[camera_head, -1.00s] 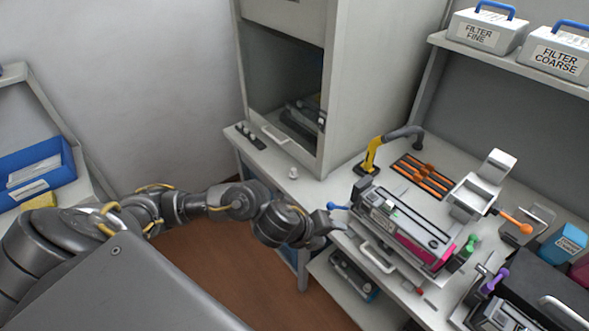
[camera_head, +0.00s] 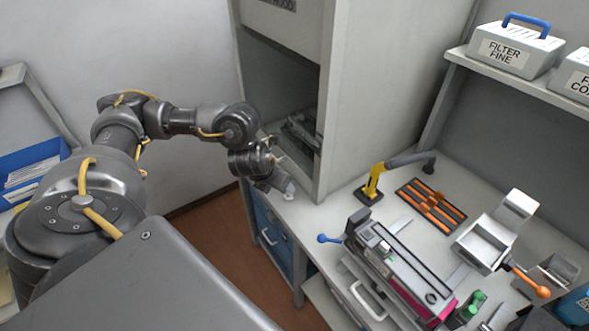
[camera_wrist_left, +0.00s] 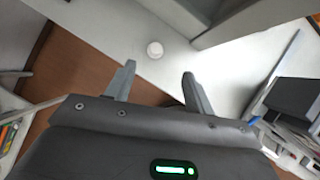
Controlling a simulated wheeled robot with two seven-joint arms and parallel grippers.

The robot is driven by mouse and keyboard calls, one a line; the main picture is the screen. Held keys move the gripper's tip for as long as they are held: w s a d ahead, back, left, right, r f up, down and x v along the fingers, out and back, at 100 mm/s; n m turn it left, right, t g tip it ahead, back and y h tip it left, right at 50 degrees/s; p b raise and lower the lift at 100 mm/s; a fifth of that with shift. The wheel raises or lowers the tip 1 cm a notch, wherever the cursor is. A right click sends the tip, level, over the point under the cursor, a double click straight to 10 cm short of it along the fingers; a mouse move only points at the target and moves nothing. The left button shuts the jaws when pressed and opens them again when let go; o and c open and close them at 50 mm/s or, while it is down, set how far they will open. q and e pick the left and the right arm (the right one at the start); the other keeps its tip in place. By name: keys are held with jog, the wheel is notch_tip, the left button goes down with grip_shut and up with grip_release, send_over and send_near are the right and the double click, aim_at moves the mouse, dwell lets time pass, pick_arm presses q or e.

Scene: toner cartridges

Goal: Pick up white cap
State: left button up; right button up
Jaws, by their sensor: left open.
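The white cap (camera_wrist_left: 155,50) is a small round piece on the pale bench top. In the left wrist view it lies just beyond and between my two fingertips, apart from them. In the head view the cap (camera_head: 290,188) shows at the bench's front edge, beside the open cabinet. My left gripper (camera_head: 284,192) reaches down close to it, and the gripper hides part of that spot. In the left wrist view the left gripper (camera_wrist_left: 159,72) is open, with nothing between its fingers. My right gripper is not in view.
The cabinet wall (camera_head: 350,100) rises close behind the cap. A magenta toner cartridge unit (camera_head: 400,270) lies to the right on the bench, with a blue-knobbed lever (camera_head: 322,238) at its left. A yellow-based arm (camera_head: 372,185) and an orange-slotted tray (camera_head: 432,203) stand farther right.

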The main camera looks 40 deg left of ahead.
aim_at(286, 198)
pick_arm(q)
jog(key=f, duration=0.3)
jog(key=shift+w+a+b, duration=0.25)
jog(key=shift+a+b, duration=0.1)
jog(key=shift+a, duration=0.05)
jog(key=shift+x, duration=1.1)
jog(key=shift+w+r, duration=0.1)
jog(key=shift+w, duration=0.05)
jog(key=shift+w+f, duration=0.1)
jog(key=shift+f, duration=0.15)
jog(key=x, duration=0.3)
jog(key=shift+w+f, duration=0.2)
jog(key=shift+f, duration=0.1)
jog(key=shift+w+a+f, duration=0.1)
jog(key=shift+w+f, duration=0.15)
jog(key=shift+f, duration=0.15)
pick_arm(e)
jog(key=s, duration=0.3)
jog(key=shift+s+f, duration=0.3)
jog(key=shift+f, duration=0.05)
